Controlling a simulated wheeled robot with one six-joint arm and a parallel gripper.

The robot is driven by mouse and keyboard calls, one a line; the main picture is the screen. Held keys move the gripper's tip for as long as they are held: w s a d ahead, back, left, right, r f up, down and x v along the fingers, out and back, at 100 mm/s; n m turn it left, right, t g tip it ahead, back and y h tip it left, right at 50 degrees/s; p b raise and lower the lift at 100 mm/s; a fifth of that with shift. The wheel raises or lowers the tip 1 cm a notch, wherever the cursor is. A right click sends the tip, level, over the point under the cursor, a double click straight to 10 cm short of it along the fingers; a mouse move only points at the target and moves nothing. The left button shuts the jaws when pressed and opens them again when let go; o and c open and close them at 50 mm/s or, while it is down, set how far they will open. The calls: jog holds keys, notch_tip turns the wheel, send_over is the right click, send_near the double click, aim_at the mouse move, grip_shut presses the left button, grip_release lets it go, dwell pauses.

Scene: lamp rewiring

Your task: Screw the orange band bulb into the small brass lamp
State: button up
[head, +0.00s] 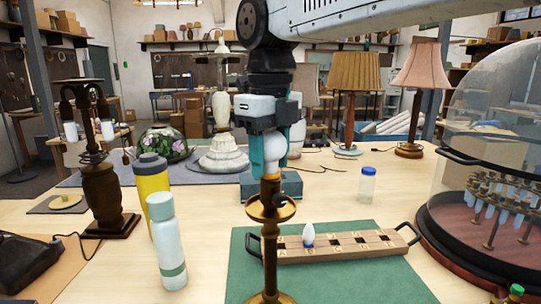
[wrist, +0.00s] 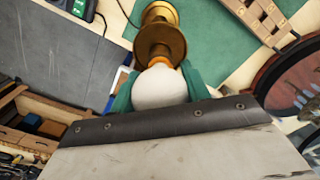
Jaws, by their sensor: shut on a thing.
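The small brass lamp (head: 270,232) stands upright on the green mat in the head view, with a round dish below its socket. A round white bulb (head: 275,150) with an orange band sits directly above the socket, its lower end meeting the socket top. I cannot tell how deep it sits. My gripper (head: 271,160) points down over the lamp, its teal fingers shut on this bulb. In the wrist view the white bulb (wrist: 160,88) lies between the teal fingers, with a strip of orange (wrist: 158,64) against the brass lamp (wrist: 160,38). The bulb's base is hidden.
A wooden rack (head: 345,253) with one blue-banded white bulb (head: 308,236) lies right of the lamp on the green mat (head: 390,285). A large glass dome (head: 495,130) stands far right. A white bottle (head: 168,240) and a yellow bottle (head: 150,180) stand left.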

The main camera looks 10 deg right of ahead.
jog(key=o, duration=1)
jog(key=n, duration=1)
jog(key=shift+n, duration=0.3)
jog(key=n, duration=1.3)
jog(key=shift+s, duration=0.1)
